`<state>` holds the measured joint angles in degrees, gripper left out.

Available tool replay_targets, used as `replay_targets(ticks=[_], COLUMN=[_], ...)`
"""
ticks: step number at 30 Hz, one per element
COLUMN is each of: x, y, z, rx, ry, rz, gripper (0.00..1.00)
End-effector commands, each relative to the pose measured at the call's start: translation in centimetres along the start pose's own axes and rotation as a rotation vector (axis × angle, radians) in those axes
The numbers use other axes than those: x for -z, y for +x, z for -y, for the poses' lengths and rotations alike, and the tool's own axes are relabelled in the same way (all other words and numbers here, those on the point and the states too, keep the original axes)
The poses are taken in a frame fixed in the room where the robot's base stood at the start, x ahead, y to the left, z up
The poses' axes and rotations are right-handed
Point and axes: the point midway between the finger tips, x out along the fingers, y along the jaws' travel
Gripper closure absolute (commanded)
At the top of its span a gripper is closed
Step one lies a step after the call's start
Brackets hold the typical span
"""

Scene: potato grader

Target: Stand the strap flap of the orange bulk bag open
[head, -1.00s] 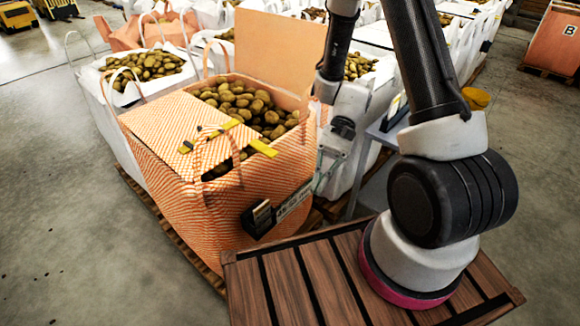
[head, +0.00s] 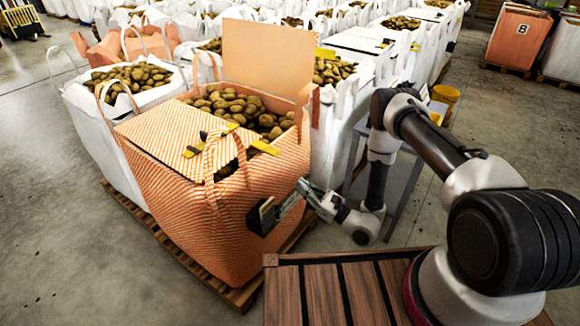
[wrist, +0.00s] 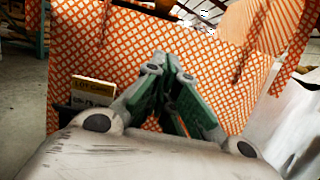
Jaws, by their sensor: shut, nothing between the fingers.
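The orange bulk bag (head: 215,225) stands on a pallet at centre left in the head view, filled with potatoes (head: 240,110). One flap (head: 165,128), with yellow straps (head: 262,147) and dark buckles, lies over the near left part of the opening. Another orange flap (head: 265,55) stands upright at the back. My gripper (head: 305,187) is beside the bag's near right side, below the rim, by a small dark label holder (head: 262,215). In the wrist view, the green fingers (wrist: 170,68) are together, pointing at the bag's wall (wrist: 105,60). Whether they touch it is unclear.
White bags of potatoes (head: 95,135) stand left and behind. A grey stand (head: 400,175) with a yellow bucket (head: 445,95) is right of the bag. My arm hangs over a brown slatted surface in front. Open floor lies at left.

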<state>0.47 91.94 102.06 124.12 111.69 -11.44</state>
Motion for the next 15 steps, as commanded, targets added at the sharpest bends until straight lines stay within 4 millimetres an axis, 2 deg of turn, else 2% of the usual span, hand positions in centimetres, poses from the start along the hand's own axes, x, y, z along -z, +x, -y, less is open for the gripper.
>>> replay_targets(ticks=[5, 15], x=[-0.4, -0.5], y=[1.5, 8.6], z=[-0.1, -0.2], rx=[-0.005, -0.007], ry=[-0.010, -0.009], rz=[0.014, 0.014], gripper=[1.00, 1.00])
